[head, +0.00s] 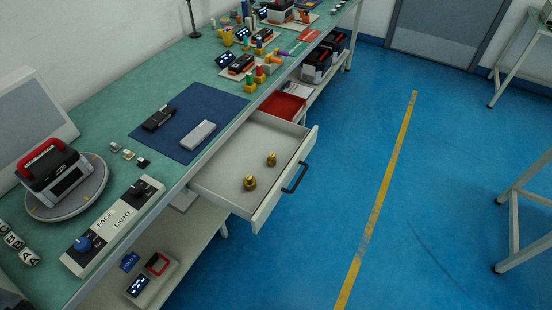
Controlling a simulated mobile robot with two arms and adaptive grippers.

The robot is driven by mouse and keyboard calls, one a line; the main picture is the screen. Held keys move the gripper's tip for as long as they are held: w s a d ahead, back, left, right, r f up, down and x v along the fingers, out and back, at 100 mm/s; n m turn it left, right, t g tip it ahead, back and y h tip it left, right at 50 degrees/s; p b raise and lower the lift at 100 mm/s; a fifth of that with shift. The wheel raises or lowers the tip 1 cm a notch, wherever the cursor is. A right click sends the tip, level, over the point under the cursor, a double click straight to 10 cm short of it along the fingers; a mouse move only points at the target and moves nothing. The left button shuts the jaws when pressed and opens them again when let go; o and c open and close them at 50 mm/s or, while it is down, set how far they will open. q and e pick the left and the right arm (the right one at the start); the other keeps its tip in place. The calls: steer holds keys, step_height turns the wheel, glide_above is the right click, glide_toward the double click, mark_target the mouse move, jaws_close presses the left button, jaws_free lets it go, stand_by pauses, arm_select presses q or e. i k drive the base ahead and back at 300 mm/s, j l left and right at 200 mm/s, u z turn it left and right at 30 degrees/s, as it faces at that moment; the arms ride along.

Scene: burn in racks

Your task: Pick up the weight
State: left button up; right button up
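Two brass weights lie in the open drawer (225,178) under the workbench. The nearer weight (250,183) looks larger and sits near the drawer's front left. The other weight (271,159) is smaller and stands farther back, toward the drawer's handle side. Nothing touches either weight. Neither of my grippers shows in the head view.
The drawer juts out over the blue floor, with a black handle (295,177) on its front. On the green bench (115,188) are a blue mat (186,107), a round turntable with a red-handled device (52,170), and a control panel (112,226).

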mark_target(271, 160)
steer(key=i+l+u, duration=0.1)
steer(key=l, duration=0.25)
steer(key=i+l, duration=0.35)
steer(key=i+l+u, duration=0.15)
steer(key=l, duration=0.25)
